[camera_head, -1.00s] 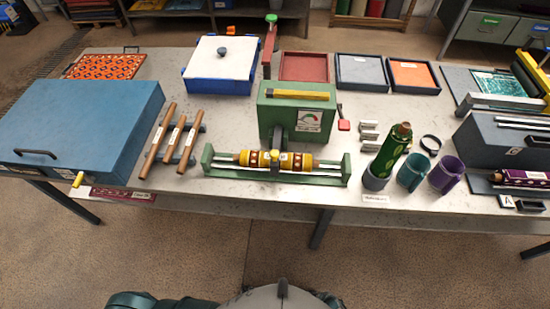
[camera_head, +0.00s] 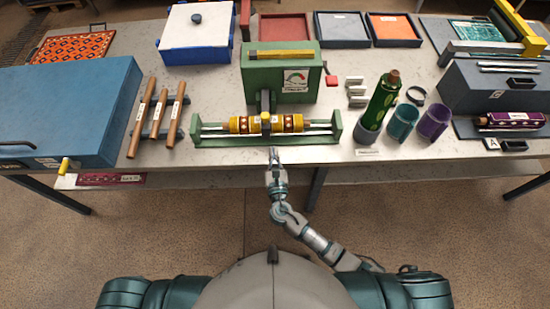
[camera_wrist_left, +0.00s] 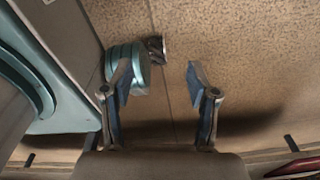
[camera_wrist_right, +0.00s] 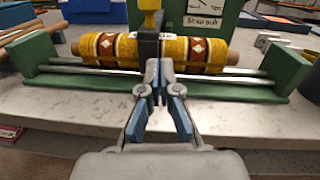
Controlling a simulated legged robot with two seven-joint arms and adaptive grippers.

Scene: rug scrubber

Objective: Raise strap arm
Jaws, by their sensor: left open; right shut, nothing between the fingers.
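The dark strap arm (camera_head: 265,100) comes down from the front of the green machine (camera_head: 283,78) and lies across a yellow patterned roll (camera_head: 240,125). The roll rests in a green cradle with rails (camera_head: 205,137). My right gripper (camera_head: 272,152) is shut and empty, just in front of the cradle. In the right wrist view its fingertips (camera_wrist_right: 160,66) are at the lower end of the strap arm; contact cannot be told. My left gripper (camera_wrist_left: 159,75) is open and empty above the floor.
Wooden rods (camera_head: 158,120) and a blue case (camera_head: 65,115) are to the left. A green bottle (camera_head: 382,100), a teal cup (camera_head: 402,120) and a purple cup (camera_head: 434,121) stand to the right. The table front before the cradle is narrow.

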